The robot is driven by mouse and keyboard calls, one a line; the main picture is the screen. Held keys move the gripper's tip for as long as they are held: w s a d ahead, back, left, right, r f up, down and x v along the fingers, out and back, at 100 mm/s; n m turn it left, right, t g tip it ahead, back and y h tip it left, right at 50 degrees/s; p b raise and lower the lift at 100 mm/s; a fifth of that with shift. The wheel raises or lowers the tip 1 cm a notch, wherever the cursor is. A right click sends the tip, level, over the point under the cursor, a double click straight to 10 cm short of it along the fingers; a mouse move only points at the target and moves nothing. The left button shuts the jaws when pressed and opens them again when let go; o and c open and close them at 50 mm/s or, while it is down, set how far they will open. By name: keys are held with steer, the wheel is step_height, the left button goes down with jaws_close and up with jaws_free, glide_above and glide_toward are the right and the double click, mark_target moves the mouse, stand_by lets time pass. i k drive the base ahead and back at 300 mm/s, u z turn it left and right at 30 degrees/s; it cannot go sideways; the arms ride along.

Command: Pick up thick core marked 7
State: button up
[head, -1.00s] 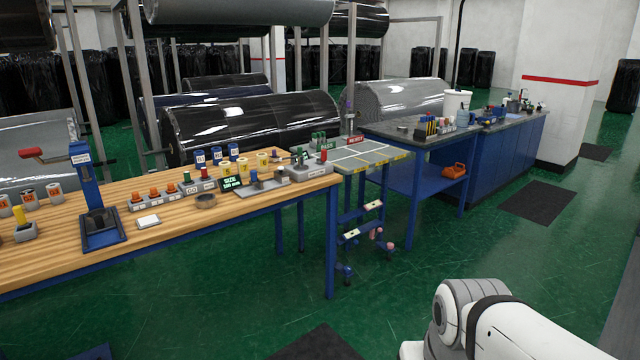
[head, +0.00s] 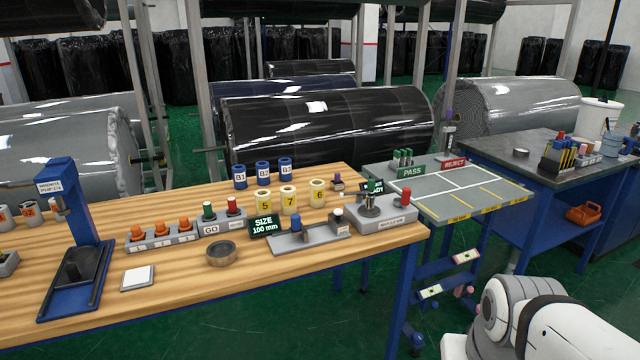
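The thick core marked 7 (head: 289,199) is a yellow cylinder standing upright on the wooden bench (head: 200,285). It stands between the yellow core marked 5 (head: 264,204) on its left and the yellow core marked 6 (head: 317,194) on its right. Part of its lower front is close behind the dark SIZE 100 mm display (head: 265,225) and a grey fixture. My white arm shows at the lower right, off the bench. My gripper is out of view.
Blue cores B1 (head: 239,176), B2 (head: 262,173) and B3 (head: 285,171) stand behind the yellow ones. A grey fixture (head: 300,240) and a gauge block (head: 385,213) sit in front. A blue press (head: 75,245) stands left. The PASS/REJECT table (head: 470,205) adjoins the bench at right.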

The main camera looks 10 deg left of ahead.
mark_target(287, 193)
steer(key=u, duration=0.5)
steer(key=i, duration=2.05)
steer(key=u, duration=0.4)
steer(key=k, duration=0.75)
steer(key=u, duration=0.25)
steer(key=i, duration=0.8)
steer(key=z, duration=0.05)
